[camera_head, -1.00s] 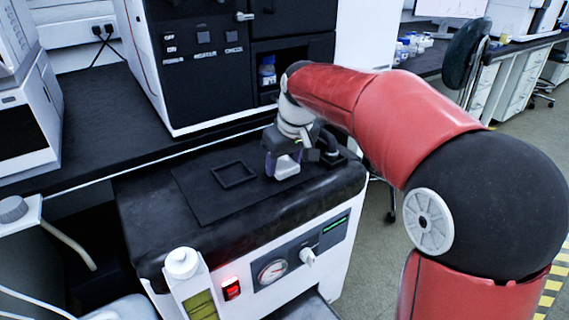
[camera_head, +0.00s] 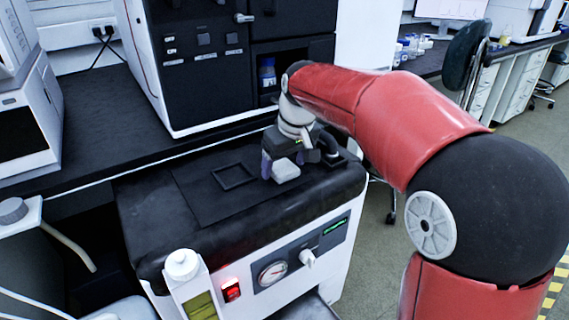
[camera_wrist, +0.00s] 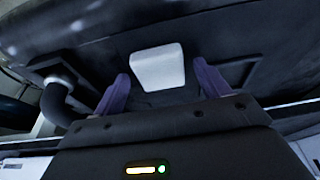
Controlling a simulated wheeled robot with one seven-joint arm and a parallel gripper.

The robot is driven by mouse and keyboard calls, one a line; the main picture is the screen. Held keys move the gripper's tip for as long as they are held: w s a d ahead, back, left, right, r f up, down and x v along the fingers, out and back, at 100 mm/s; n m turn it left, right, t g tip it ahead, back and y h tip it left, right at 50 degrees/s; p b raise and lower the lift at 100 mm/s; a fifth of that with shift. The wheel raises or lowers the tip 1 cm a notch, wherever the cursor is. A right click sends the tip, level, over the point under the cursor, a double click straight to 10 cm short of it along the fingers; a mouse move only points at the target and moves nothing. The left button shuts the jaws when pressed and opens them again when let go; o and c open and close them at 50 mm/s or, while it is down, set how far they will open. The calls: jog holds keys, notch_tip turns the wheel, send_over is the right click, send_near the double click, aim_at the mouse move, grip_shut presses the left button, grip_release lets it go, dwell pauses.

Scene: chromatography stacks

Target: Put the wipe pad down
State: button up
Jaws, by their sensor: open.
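The wipe pad (camera_head: 286,170) is a small white block with rounded edges. It lies on the black top of the white cabinet, to the right of a square black frame. In the wrist view the pad (camera_wrist: 158,67) sits between and beyond the purple fingertips, with a gap on each side. My gripper (camera_head: 283,161) is open just above and behind the pad in the head view. Its fingers (camera_wrist: 160,88) are spread wide and hold nothing.
The square black frame (camera_head: 233,175) lies on a dark mat (camera_head: 205,203). A black pipe elbow (camera_wrist: 62,92) stands beside my gripper. A black-fronted instrument (camera_head: 205,90) stands behind. A white-capped bottle (camera_head: 182,265) is at the cabinet's front left.

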jog(key=p+v, duration=0.1)
jog(key=v, duration=1)
jog(key=s+d+f+m+t, duration=0.1)
jog(key=s+d+f+m, duration=0.1)
jog(key=s+d+f, duration=0.2)
jog(key=s+d+f+m+t+h, duration=0.1)
jog(key=s+d+f, duration=0.4)
jog(key=s, duration=0.6)
jog(key=s+d+f+m+h, duration=0.1)
jog(key=s+d+f+m, duration=0.2)
jog(key=s, duration=0.5)
jog(key=shift+s+d+f+m+t, duration=0.25)
jog(key=shift+d+f+m+t, duration=0.15)
jog(key=shift+d+f, duration=0.25)
